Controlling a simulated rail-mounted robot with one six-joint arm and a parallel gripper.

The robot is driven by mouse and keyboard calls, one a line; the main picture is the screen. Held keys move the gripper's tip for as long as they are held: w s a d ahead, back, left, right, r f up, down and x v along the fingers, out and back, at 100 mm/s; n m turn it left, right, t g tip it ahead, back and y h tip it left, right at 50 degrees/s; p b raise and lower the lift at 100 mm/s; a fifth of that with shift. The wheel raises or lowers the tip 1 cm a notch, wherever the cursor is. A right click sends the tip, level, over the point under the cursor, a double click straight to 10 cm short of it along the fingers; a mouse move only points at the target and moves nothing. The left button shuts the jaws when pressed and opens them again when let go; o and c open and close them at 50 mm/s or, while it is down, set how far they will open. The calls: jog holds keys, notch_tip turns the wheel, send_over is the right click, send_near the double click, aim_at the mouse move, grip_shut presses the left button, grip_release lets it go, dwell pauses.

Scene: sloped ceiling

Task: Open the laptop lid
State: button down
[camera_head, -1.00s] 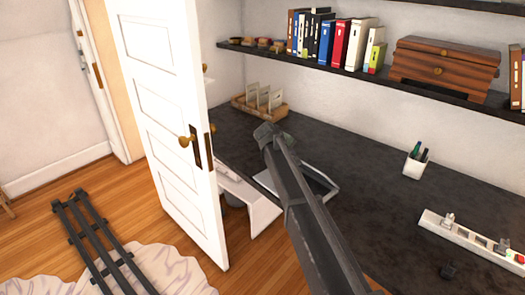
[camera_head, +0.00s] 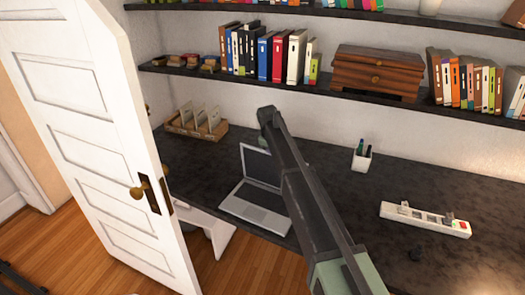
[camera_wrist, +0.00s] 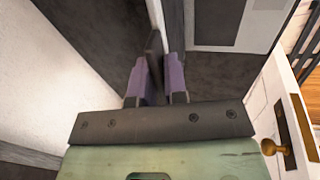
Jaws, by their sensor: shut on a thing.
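The laptop stands on the dark desk with its lid (camera_head: 259,165) raised steeply above its silver base (camera_head: 243,210). My arm crosses in front of the right part of the lid in the head view. In the wrist view the lid (camera_wrist: 156,22) shows nearly edge-on, and the base (camera_wrist: 214,22) with its touchpad lies to its right. My gripper (camera_wrist: 154,70) has its two purple fingers on either side of the lid's edge, shut on it. In the head view the gripper is hidden behind my arm.
A white door (camera_head: 95,130) stands open on the left. A card organiser (camera_head: 197,124) sits at the desk's back left. A pen cup (camera_head: 362,157) and a power strip (camera_head: 425,219) are to the right. A shelf (camera_head: 300,86) with books and a wooden box runs above the desk.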

jog(key=shift+w+d, duration=0.2)
jog(key=shift+d, duration=0.25)
jog(key=c, duration=1.5)
grip_release()
jog(key=shift+d, duration=0.15)
jog(key=shift+w+d, duration=0.1)
jog(key=shift+a, duration=0.2)
